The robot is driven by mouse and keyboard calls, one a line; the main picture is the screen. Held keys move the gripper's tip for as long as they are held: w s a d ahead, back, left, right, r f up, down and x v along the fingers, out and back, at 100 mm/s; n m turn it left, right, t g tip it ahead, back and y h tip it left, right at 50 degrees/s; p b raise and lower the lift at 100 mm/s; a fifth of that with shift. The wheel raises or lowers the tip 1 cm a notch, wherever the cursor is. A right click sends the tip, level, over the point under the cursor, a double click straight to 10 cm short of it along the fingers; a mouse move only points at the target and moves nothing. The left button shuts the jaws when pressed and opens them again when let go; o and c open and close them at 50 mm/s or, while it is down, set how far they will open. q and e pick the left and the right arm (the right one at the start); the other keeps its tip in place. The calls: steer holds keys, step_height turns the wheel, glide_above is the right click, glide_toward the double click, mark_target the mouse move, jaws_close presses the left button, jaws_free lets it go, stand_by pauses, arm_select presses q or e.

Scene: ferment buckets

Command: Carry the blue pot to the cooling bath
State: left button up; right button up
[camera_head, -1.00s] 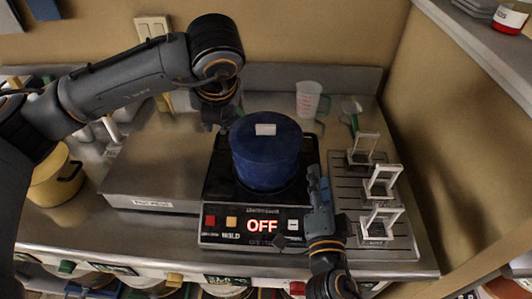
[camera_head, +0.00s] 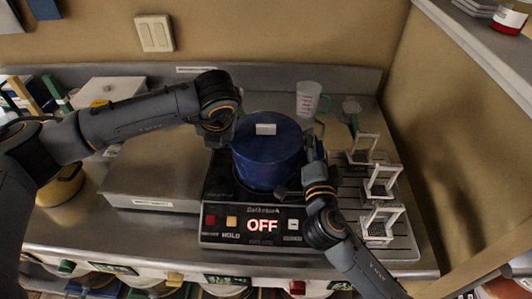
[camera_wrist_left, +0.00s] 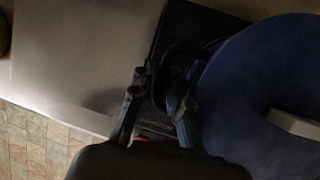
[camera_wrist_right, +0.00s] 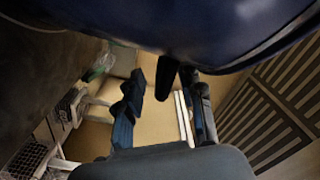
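The blue pot (camera_head: 266,165), with a pale lid knob (camera_head: 266,129), stands upright on a black hot plate (camera_head: 220,190) that reads OFF. My left gripper (camera_head: 218,140) is at the pot's left side, mostly hidden by its wrist. In the left wrist view its parted fingers (camera_wrist_left: 160,92) are beside a dark pot handle (camera_wrist_left: 172,62); contact is unclear. My right gripper (camera_head: 312,152) is at the pot's right side. In the right wrist view its fingers (camera_wrist_right: 166,90) are apart, with a dark handle (camera_wrist_right: 167,74) between them. I cannot tell which container is the cooling bath.
A low steel box (camera_head: 150,180) with an unreadable label is left of the hot plate. A yellow pot (camera_head: 62,188) is farther left. A measuring jug (camera_head: 308,98) stands behind. A grooved rack with white frames (camera_head: 383,182) is at right, near the wall.

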arm_select(q)
jaws_close()
arm_select(e)
steer(key=c, duration=0.5)
jaws_close()
steer(key=shift+f, duration=0.1)
